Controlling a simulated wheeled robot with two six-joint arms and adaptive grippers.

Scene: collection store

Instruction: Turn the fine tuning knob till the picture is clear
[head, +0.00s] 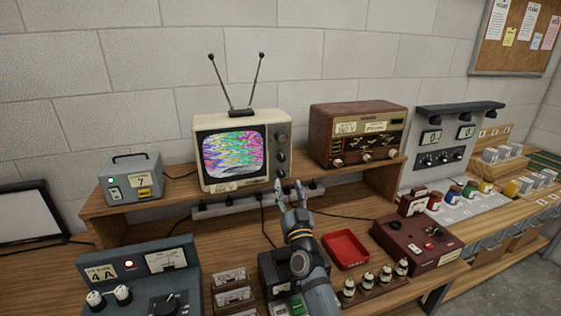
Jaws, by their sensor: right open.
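A small cream television (208,121) with a two-rod antenna stands on the wooden shelf. Its screen (233,153) shows a scrambled picture of wavy coloured bands. Dark knobs (281,156) sit in a column on the panel right of the screen. I cannot read which one is for fine tuning. My right gripper (290,184) is open and empty, fingers pointing up, just below and right of the lower knobs. It looks close to the set's lower right corner, and I see no contact. My left gripper is not in view.
A brown radio (358,137) stands right of the television, and a grey box (130,180) stands left. A power strip (230,204) with cables runs below the shelf. On the bench are a red tray (345,250), a maroon box (418,243) and a grey meter unit (140,276).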

